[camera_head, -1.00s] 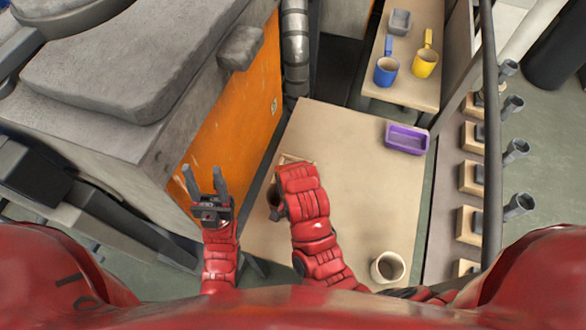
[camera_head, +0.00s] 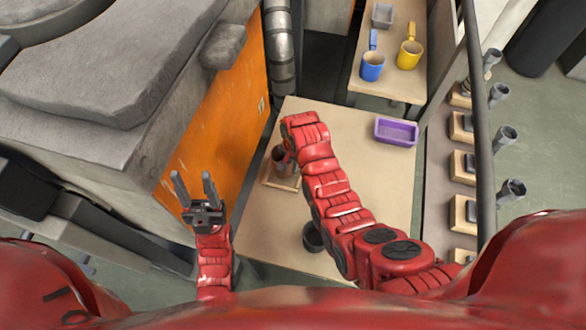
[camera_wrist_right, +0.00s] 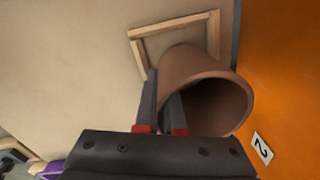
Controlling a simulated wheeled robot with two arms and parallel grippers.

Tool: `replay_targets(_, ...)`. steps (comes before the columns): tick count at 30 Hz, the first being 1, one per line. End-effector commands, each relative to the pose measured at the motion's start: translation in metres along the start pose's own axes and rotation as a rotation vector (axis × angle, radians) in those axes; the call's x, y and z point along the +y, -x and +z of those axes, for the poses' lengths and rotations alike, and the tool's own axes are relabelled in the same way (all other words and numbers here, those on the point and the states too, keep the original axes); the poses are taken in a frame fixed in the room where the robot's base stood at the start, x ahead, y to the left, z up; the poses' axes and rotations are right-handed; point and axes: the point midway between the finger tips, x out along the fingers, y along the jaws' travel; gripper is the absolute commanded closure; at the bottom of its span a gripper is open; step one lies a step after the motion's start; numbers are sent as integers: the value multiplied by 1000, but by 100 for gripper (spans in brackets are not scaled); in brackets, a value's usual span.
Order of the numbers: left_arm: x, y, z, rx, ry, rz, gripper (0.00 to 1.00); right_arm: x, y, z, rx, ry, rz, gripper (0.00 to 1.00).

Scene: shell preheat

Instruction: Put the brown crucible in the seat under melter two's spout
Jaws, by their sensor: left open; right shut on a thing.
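The brown crucible (camera_head: 279,157) is held by my right gripper, whose fingers (camera_wrist_right: 163,85) are shut on its wall in the right wrist view. There the crucible (camera_wrist_right: 190,66) overlaps the square wooden seat frame (camera_wrist_right: 135,50); I cannot tell whether it touches the table or hangs just above. The seat (camera_head: 284,183) also shows beneath the crucible in the head view, beside the orange front (camera_head: 222,130) of the melter. A "2" label (camera_wrist_right: 262,148) marks that front. My right gripper is mostly hidden by its arm in the head view. My left gripper (camera_head: 193,183) is open and empty, left of the table.
A dark cup (camera_head: 312,237) stands near the table's front beside my right arm. A purple tray (camera_head: 396,131) is at the table's far right. Blue (camera_head: 372,66) and yellow (camera_head: 408,54) cups stand on a back table. The middle right of the table (camera_head: 375,175) is clear.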

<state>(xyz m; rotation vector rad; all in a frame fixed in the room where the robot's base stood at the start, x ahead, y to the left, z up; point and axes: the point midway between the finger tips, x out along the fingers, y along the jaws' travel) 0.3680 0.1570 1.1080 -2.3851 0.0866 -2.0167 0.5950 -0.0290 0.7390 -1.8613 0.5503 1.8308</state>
Motion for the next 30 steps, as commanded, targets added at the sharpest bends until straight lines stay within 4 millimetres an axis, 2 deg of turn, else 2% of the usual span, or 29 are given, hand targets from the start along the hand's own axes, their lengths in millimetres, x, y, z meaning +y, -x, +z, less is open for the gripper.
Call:
replay_targets(2,0,-8,-1,0,0,0,50,1,-6,1,-2,0,3,100)
replay_targets(8,-1,-13,-2,0,0,0,50,2,-24,1,-1,0,3,100)
replay_targets(18,0,-9,-2,0,0,0,50,2,-29,1,0,0,1,100)
replay_targets(21,0,-10,-2,0,0,0,50,2,-28,1,1,0,1,80)
replay_targets(24,0,-10,-2,0,0,0,50,2,-28,1,0,0,1,64)
replay_targets(30,0,-10,-2,0,0,0,50,2,-28,1,0,0,1,64)
